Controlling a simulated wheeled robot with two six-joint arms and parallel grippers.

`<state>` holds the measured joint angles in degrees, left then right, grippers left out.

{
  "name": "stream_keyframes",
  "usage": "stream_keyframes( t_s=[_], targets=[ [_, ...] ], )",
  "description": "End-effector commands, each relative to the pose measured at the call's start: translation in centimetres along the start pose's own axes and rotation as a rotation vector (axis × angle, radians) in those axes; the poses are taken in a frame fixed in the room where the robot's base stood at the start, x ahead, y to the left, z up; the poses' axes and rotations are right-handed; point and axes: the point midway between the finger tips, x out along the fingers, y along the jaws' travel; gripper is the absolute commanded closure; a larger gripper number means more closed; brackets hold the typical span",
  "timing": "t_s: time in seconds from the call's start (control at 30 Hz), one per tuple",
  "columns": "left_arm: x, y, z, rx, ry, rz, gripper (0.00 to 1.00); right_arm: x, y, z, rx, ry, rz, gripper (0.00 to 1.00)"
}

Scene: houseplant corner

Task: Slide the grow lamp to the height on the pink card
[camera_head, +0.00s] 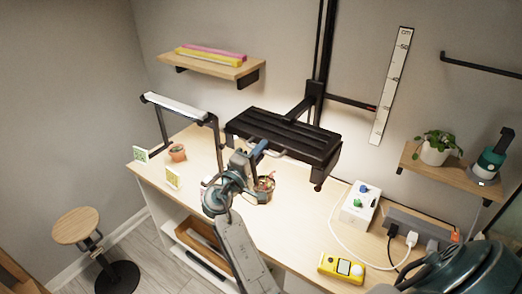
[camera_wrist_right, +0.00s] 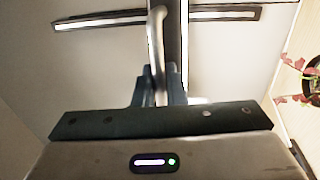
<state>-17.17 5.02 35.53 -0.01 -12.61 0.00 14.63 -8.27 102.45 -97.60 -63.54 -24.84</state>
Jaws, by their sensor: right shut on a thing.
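The grow lamp (camera_head: 320,150) is a wide black panel on a black vertical rail (camera_head: 324,45), above the table. A dark pointer arm (camera_head: 350,102) with a reddish tip runs from its carriage to the white cm scale (camera_head: 391,85) on the wall, ending beside the scale's lower half. My right gripper (camera_head: 262,149) is shut on the lamp's grey front handle (camera_wrist_right: 155,30); its fingers also show in the right wrist view (camera_wrist_right: 158,88). A small pinkish card (camera_head: 206,187) is mostly hidden behind my right arm; its marking is unreadable. My left gripper is out of view.
Below the lamp stands a potted plant (camera_head: 265,190). A green card (camera_head: 140,155), yellow card (camera_head: 173,178) and small pot (camera_head: 178,152) stand at left. A white control box (camera_head: 359,204), power strip (camera_head: 420,228) with cables and yellow meter (camera_head: 341,268) are at right.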

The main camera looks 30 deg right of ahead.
Motion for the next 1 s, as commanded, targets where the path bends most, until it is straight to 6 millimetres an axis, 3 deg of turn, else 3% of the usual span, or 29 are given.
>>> stream_keyframes(
  t_s=[0.13,0.4,0.5,0.87,0.9,1.0],
  targets=[
    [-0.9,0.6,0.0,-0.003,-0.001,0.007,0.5,0.4,1.9,0.0,0.002,0.0,0.003,1.0],
    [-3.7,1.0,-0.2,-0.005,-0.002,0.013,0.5,1.6,8.4,0.0,0.005,-0.001,0.003,1.0],
    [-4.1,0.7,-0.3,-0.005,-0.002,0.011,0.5,1.8,9.6,0.0,0.004,0.0,0.002,1.0],
    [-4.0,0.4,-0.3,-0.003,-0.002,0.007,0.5,1.9,9.9,0.0,-0.001,0.0,0.001,1.0],
    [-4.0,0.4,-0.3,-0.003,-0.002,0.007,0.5,1.9,9.8,0.0,-0.001,0.0,0.001,0.85],
    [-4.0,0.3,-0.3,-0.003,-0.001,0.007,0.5,1.9,9.8,0.0,-0.001,0.0,0.001,0.85]
  ],
)
